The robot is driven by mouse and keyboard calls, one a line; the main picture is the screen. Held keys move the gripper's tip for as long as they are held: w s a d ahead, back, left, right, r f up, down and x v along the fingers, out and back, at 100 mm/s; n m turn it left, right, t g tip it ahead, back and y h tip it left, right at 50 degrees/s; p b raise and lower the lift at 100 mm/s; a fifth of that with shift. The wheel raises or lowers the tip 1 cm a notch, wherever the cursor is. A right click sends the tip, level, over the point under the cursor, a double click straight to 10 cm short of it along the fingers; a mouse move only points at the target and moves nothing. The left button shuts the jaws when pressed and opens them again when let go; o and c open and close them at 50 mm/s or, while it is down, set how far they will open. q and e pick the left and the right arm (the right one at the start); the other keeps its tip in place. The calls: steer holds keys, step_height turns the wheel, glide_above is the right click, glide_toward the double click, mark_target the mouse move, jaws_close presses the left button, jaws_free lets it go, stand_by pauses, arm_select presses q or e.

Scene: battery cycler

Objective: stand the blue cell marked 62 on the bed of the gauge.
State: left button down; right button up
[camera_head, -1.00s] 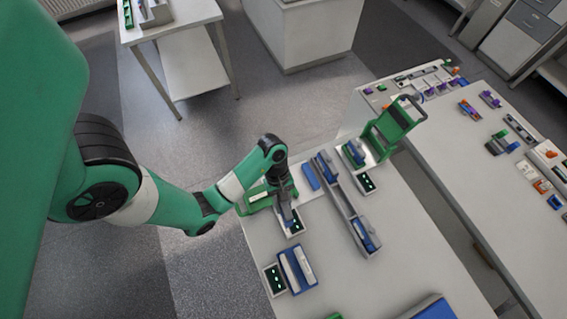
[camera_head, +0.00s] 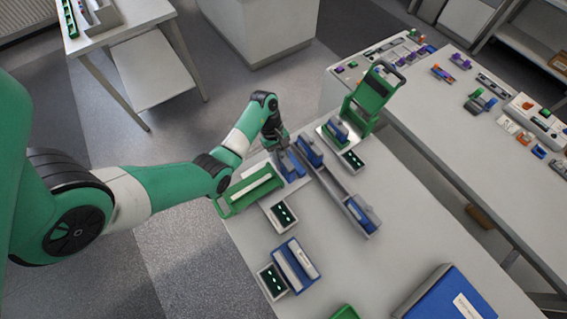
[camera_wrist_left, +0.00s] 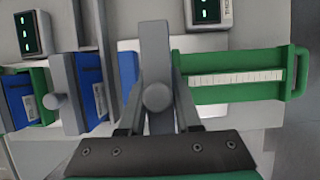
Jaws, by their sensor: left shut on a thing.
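My left gripper (camera_head: 281,147) is shut on a blue cell (camera_head: 283,164) beside the rail. In the left wrist view the cell's grey top with a round knob (camera_wrist_left: 155,60) shows between my fingers (camera_wrist_left: 156,103); its number is not readable. The thickness gauge has a dark display (camera_head: 284,213), also at the top of the left wrist view (camera_wrist_left: 208,10), and a green frame with a white scale (camera_head: 250,187). The held cell is close to the frame's right end and the pale plate (camera_wrist_left: 214,112); I cannot tell whether it touches down. My right gripper is not in view.
A grey rail (camera_head: 335,186) with blue cells stands just right of the gripper. A tall green stand (camera_head: 370,98) is behind it. A blue unit (camera_head: 296,266) with another display and a blue box (camera_head: 446,298) are in front. The middle of the table is clear.

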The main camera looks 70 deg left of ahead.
arm_select(q)
steer(key=shift+w+a+f, duration=0.35)
steer(key=shift+a+f, duration=0.05)
steer(key=shift+w+a+f+b, duration=0.1)
steer(key=shift+a+f+b, duration=0.05)
steer(key=shift+f+b, duration=0.2)
step_height(320, 180, down, 3)
steer(key=shift+r+b, duration=0.1)
steer(key=shift+b, duration=0.2)
steer(key=shift+f, duration=0.2)
steer(key=c, duration=0.9)
jaws_free()
